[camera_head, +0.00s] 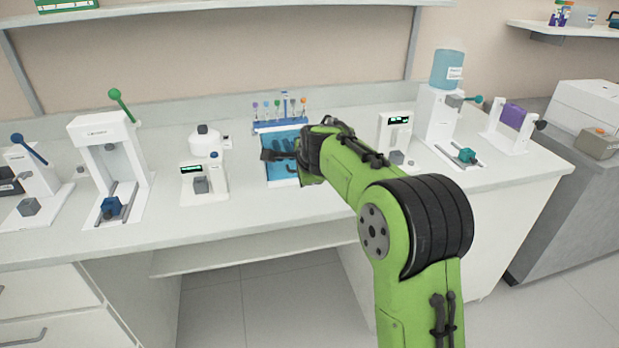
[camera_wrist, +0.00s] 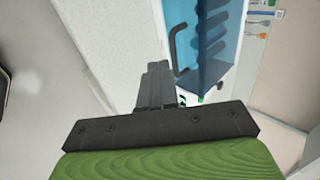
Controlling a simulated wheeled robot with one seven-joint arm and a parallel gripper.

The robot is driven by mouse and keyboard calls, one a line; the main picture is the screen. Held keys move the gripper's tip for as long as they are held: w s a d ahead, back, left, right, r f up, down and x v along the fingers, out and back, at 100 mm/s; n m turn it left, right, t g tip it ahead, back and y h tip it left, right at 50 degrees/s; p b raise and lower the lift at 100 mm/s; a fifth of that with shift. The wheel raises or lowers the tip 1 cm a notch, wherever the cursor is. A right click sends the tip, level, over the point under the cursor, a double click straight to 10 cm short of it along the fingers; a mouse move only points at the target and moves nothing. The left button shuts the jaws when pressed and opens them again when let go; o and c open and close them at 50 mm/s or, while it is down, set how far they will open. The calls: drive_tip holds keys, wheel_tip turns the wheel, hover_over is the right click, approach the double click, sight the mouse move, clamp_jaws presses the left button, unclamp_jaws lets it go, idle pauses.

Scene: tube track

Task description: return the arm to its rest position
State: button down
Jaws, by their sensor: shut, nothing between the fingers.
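My green arm reaches forward over the white bench in the head view. The blue see-through box (camera_wrist: 205,40) with a dark handle stands just beyond the fingers. My wrist hides part of that box in the head view (camera_head: 283,172).
The bench (camera_head: 250,220) carries a press with a green-knobbed lever (camera_head: 105,140), a small white device (camera_head: 205,165), a rack of coloured-cap tubes (camera_head: 280,124) and a blue-bottled dispenser (camera_head: 447,70). A shelf (camera_head: 230,14) runs above. The bench front is clear.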

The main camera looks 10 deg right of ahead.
drive_tip(key=s+r+n+g+p, duration=0.1)
drive_tip(key=s+r+n+p, duration=0.2)
drive_tip(key=s, duration=1)
drive_tip(key=s+r+n+g+p, duration=0.1)
drive_tip(key=s+r+n+p, duration=0.3)
drive_tip(key=s+n, duration=0.5)
drive_tip(key=s+r+n+g+p, duration=0.1)
drive_tip(key=s+r+n+p, duration=0.2)
drive_tip(key=s, duration=1.5)
drive_tip(key=d+n+p, duration=0.1)
drive_tip(key=n, duration=0.2)
drive_tip(key=shift+r, duration=0.15)
drive_tip(key=shift+s, duration=0.1)
